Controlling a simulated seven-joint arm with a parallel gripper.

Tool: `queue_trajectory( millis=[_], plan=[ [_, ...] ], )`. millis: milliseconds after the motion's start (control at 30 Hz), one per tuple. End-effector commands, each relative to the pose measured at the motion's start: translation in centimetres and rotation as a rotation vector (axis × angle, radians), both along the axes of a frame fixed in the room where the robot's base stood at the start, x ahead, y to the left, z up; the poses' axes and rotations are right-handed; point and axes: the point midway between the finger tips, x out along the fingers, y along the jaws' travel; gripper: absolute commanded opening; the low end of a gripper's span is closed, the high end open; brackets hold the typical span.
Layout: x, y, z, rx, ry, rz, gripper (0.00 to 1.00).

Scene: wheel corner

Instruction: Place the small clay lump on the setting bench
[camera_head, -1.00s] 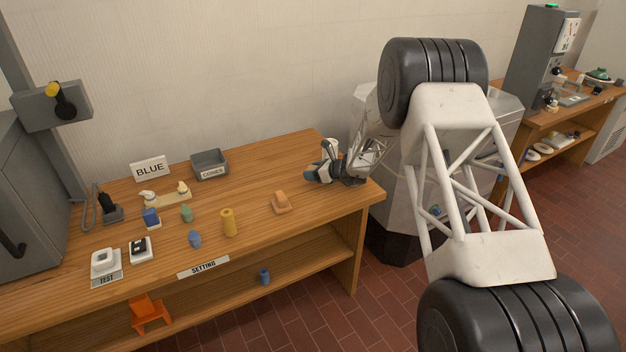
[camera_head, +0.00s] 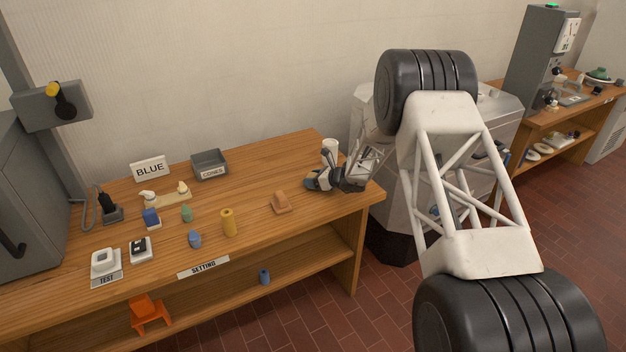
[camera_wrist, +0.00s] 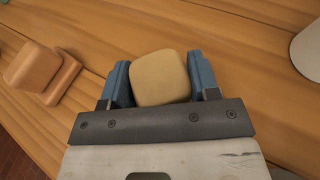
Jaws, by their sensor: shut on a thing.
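My gripper (camera_head: 316,182) is low over the right end of the wooden setting bench (camera_head: 255,180), right of an orange-brown block. In the wrist view its two blue fingers (camera_wrist: 160,72) are shut on the small clay lump (camera_wrist: 160,80), a pale tan rounded block. I cannot make out the lump in the head view, where the gripper hides it. I cannot tell whether its underside touches the bench top.
The orange-brown block (camera_head: 281,203) sits left of my gripper. A white cylinder (camera_head: 330,147) stands just behind it. Several small coloured pieces, a cones bin (camera_head: 210,166) and a test tile (camera_head: 105,262) occupy the left. Bare wood lies behind the orange-brown block.

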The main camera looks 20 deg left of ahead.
Motion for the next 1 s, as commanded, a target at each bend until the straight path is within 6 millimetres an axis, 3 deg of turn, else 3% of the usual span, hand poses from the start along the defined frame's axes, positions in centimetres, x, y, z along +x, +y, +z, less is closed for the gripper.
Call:
queue_trajectory(
  millis=[233, 267, 433, 833, 1000],
  plan=[
    [0.0, 0.0, -0.3, 0.0, 0.0, 0.0, 0.26],
    [0.0, 0.0, -0.3, 0.0, 0.0, 0.0, 0.57],
    [0.0, 0.0, -0.3, 0.0, 0.0, 0.0, 0.81],
    [0.0, 0.0, 0.0, 0.0, 0.0, 0.0, 0.81],
    [-0.2, -1.0, 0.4, 0.0, 0.001, -0.001, 0.81]
  ],
)
